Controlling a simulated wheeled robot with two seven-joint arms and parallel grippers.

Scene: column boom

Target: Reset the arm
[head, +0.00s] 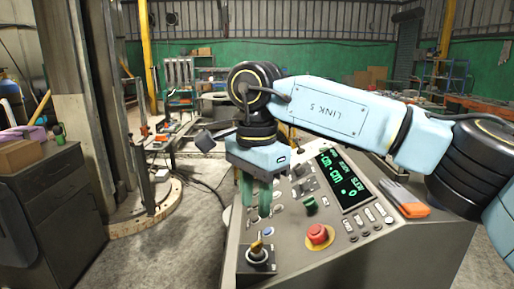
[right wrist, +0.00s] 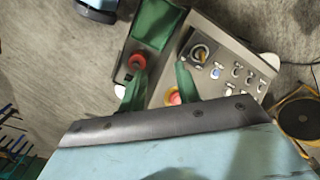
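My right gripper (head: 256,196) reaches down over the sloped grey control console (head: 350,262). Its two green fingers stand apart with nothing between them; they also show in the right wrist view (right wrist: 160,88). A red mushroom button (head: 317,233) on a yellow ring and a green knob (head: 310,203) sit to the right. A dark display (head: 344,180) shows green characters. My left gripper is not in view.
An orange-and-grey object (head: 412,204) lies at the console's right edge. A tall column (head: 75,70) on a round base (head: 145,216) stands at left, beside a dark cabinet (head: 60,205). Bare concrete floor (head: 185,245) lies between the cabinet and console.

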